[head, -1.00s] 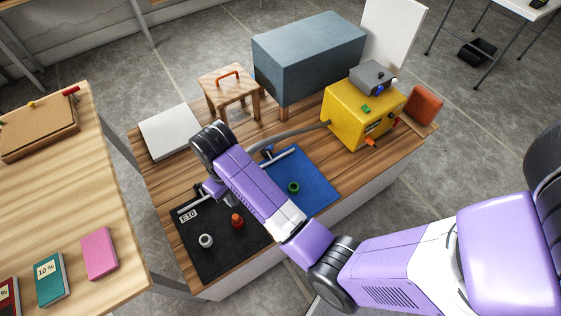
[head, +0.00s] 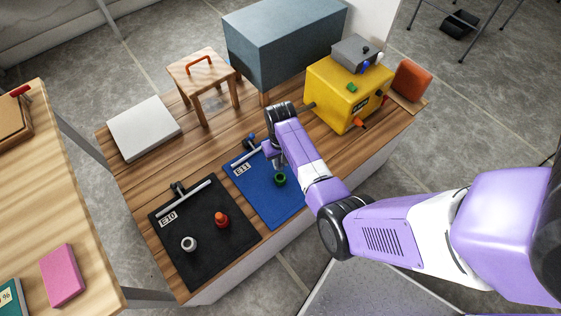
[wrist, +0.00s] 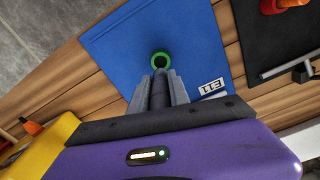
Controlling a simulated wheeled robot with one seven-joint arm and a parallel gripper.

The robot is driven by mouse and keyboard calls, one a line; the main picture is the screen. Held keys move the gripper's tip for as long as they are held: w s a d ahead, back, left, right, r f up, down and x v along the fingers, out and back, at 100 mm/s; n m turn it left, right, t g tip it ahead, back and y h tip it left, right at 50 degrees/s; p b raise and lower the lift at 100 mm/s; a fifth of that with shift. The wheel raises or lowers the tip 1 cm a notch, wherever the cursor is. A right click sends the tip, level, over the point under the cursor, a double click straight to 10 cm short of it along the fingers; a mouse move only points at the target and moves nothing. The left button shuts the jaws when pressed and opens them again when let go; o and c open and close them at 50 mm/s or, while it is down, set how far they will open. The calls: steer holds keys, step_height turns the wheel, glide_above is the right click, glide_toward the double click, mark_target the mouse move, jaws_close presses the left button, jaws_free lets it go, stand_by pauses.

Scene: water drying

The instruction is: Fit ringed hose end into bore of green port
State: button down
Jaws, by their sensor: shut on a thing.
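The green port (head: 280,179) is a short upright ring on the blue mat (head: 284,208) labelled E11. In the wrist view the green port (wrist: 161,59) lies just beyond my fingertips, its dark bore facing up. My gripper (wrist: 160,80) is shut on the dark hose end (wrist: 159,93), which lies between the two grey fingers and points toward the port. In the head view my gripper (head: 275,164) is just above and behind the port. The hose's ring cannot be made out. Whether the tip touches the port cannot be told. My arm hides most of the hose.
A yellow machine (head: 335,100) stands to the right. A black mat (head: 215,251) labelled E10 carries a red port (head: 221,219) and a grey port (head: 189,243). A metal bar on a stand (head: 248,157) is left of my gripper. A wooden stool (head: 202,68) and blue-grey box (head: 282,40) stand behind.

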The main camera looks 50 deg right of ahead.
steer(key=shift+a+r, duration=0.1)
steer(key=shift+s+f, duration=0.1)
steer(key=shift+f, duration=0.15)
steer(key=b, duration=0.4)
glide_above(281, 174)
steer(key=a, duration=0.2)
steer(key=shift+s+d+f, duration=0.15)
steer(key=shift+s+f, duration=0.05)
steer(key=shift+f, duration=1.2)
steer(key=shift+s+d+f, duration=0.1)
steer(key=shift+s+f, duration=0.1)
steer(key=shift+f, duration=1.15)
steer(key=shift+f+b, duration=0.9)
steer(key=shift+f, duration=0.8)
steer(key=shift+r, duration=0.15)
steer(key=shift+r+p, duration=1.3)
steer(key=shift+p, duration=0.15)
steer(key=shift+p, duration=0.3)
stand_by(0.6)
